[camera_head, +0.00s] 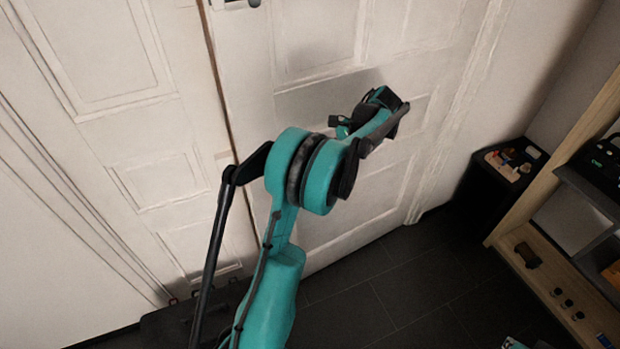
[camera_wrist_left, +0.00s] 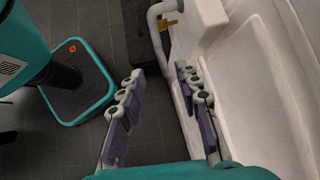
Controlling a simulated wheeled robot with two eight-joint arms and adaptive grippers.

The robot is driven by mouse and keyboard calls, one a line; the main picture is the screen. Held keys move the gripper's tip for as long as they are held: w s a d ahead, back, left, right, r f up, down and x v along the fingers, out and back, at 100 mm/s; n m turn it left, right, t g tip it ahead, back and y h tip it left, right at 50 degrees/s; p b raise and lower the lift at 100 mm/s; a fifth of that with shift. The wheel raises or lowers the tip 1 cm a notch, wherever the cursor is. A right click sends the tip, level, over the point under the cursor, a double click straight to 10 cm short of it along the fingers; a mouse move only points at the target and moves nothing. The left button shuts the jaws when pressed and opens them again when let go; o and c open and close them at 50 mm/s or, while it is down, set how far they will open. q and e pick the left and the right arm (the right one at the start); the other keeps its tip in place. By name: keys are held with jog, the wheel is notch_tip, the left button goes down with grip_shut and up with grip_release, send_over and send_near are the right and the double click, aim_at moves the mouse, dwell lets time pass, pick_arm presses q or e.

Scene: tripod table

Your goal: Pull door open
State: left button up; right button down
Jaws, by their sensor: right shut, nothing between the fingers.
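The white panelled door (camera_head: 320,50) fills the middle of the head view, with a dark vertical gap along its left edge. A small metal handle part (camera_head: 240,3) shows at the top edge by that gap, mostly cut off. My right gripper (camera_head: 392,106) is shut and empty, in front of the door's middle panels, right of and below the handle. I cannot tell if it touches the door. My left gripper (camera_wrist_left: 160,74) shows only in the left wrist view. Its fingers are apart with nothing between them.
A black bin (camera_head: 500,170) with small items on top stands right of the door. A wooden shelf (camera_head: 550,270) is at the far right. A white pipe (camera_wrist_left: 155,30) runs beside a pale surface in the left wrist view.

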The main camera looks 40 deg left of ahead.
pick_arm(q)
jog(key=shift+v, duration=1.2)
jog(key=shift+c, duration=0.3)
jog(key=c, duration=0.5)
jog(key=shift+s+a+n+p, duration=0.1)
jog(key=shift+a+n+p, duration=0.1)
jog(key=shift+n+p, duration=0.15)
grip_shut()
jog(key=s+a+n+t+p, duration=0.1)
jog(key=s+n+t+p, duration=0.25)
jog(key=n, duration=0.55)
jog(key=s+a+n+t+p, duration=0.1)
jog(key=s+n+t+p, duration=0.2)
jog(key=n, duration=0.6)
jog(key=w+a+f+t+b, duration=0.1)
jog(key=w+a+f+b, duration=0.1)
jog(key=f, duration=0.8)
jog(key=shift+a+h+b, duration=0.4)
jog(key=shift+a+b, duration=0.3)
jog(key=shift+a, duration=0.2)
